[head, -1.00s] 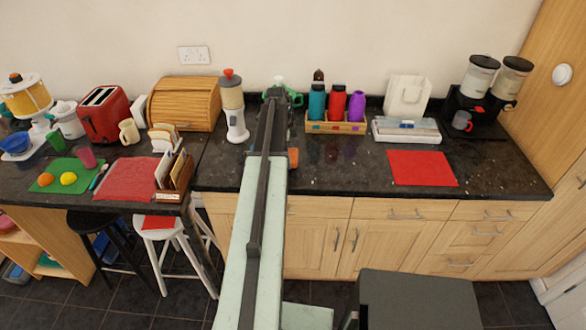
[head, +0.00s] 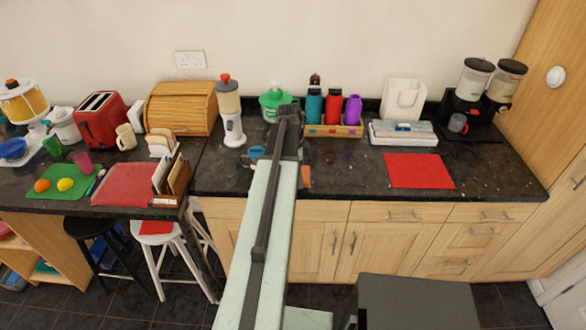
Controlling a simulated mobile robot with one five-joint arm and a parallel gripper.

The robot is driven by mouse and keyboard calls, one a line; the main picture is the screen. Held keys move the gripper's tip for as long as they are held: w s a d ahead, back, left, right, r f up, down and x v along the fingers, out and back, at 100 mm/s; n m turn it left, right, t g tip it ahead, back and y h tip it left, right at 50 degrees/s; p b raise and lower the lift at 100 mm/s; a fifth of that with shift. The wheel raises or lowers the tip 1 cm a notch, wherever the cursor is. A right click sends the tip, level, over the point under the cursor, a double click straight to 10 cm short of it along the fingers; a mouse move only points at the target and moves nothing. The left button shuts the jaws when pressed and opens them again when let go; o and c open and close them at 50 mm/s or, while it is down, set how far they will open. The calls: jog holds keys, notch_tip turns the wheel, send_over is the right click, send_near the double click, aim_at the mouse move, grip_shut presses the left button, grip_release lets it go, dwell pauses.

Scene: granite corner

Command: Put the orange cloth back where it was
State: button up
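A small orange patch (head: 305,176), which looks like part of the orange cloth, shows at the right edge of my arm near the counter's front edge. The rest of it is hidden behind the arm, and I cannot tell whether it hangs or touches the counter. My gripper (head: 290,118) is at the far end of the arm, over the dark counter (head: 345,176) in front of the green-lidded jar (head: 277,101). Its fingers are too dark and small to tell open from shut.
A red mat (head: 419,171) lies on the right counter; another red mat (head: 124,184) lies left beside a letter rack (head: 178,178). A blue item (head: 256,153) sits left of the arm. A bottle crate (head: 334,131) stands behind. The counter between arm and right mat is clear.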

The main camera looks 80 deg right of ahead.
jog(key=w+d, duration=0.1)
jog(key=d, duration=0.1)
jog(key=w+d, duration=0.1)
jog(key=d, duration=0.1)
jog(key=w+d, duration=0.1)
jog(key=d, duration=0.1)
jog(key=shift+d+f, duration=0.3)
jog(key=shift+f, duration=0.05)
jog(key=f+b, duration=0.2)
jog(key=b, duration=0.1)
jog(key=f+b, duration=0.1)
jog(key=f, duration=0.1)
jog(key=shift+w+d, duration=0.15)
jog(key=shift+d, duration=0.1)
jog(key=shift+r, duration=0.25)
jog(key=shift+f, duration=0.15)
jog(key=o, duration=0.9)
jog(key=r+p, duration=0.4)
jog(key=w+r+p, duration=0.1)
jog(key=r+p, duration=0.7)
jog(key=shift+w+a+r, duration=0.1)
jog(key=shift+w+a, duration=0.05)
jog(key=shift+w, duration=0.2)
